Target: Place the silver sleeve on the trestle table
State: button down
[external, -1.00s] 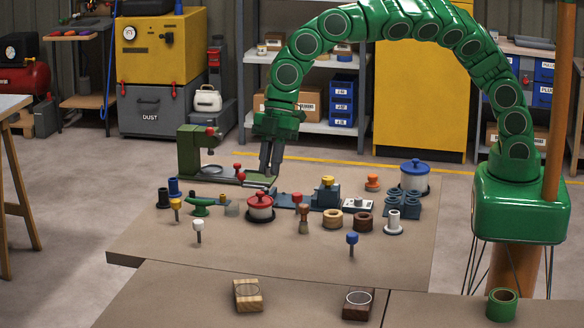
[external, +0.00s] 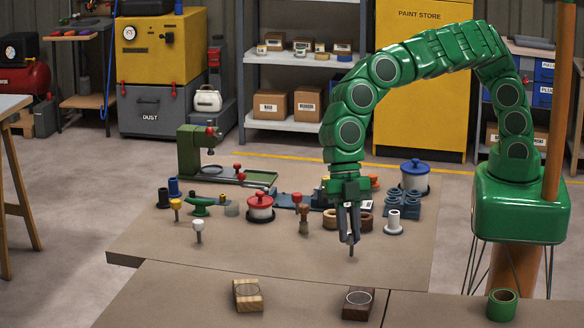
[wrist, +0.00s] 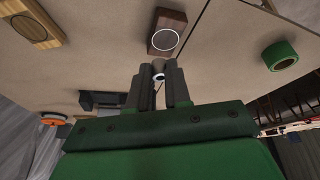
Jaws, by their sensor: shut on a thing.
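My gripper (external: 350,240) points down at the front right of the brown bench top. It is shut on the blue-headed pin (external: 351,253), whose head is mostly hidden by the fingers. In the wrist view my gripper (wrist: 159,68) has a small pale round end (wrist: 158,76) between its fingertips. The trestle table (external: 12,103) shows partly at the left edge.
Close around are wooden rings, a red-lidded pot (external: 260,206), a blue-lidded pot (external: 414,176) and a white-headed pin (external: 198,230). Two wooden blocks (external: 248,302) (external: 358,310) and a green ring (external: 502,304) lie on the front bench. The bench's front left is clear.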

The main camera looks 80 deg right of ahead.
jog(key=w+a, duration=0.1)
jog(key=a+f, duration=0.1)
jog(key=w+a+f, duration=0.1)
jog(key=a, duration=0.1)
jog(key=shift+w+f, duration=0.15)
jog(key=shift+w, duration=0.15)
dwell(0.9)
jog(key=shift+w+a+f, duration=0.15)
jog(key=shift+a, duration=0.2)
jog(key=shift+w+a+f, duration=0.85)
jog(key=shift+a+f, duration=0.15)
jog(key=shift+f, duration=0.1)
jog(key=shift+w+a+f, duration=0.9)
jog(key=shift+a+f, duration=0.05)
jog(key=shift+f, duration=0.1)
jog(key=shift+w+a+f, duration=0.85)
jog(key=shift+a+f, duration=0.15)
jog(key=shift+f, duration=0.1)
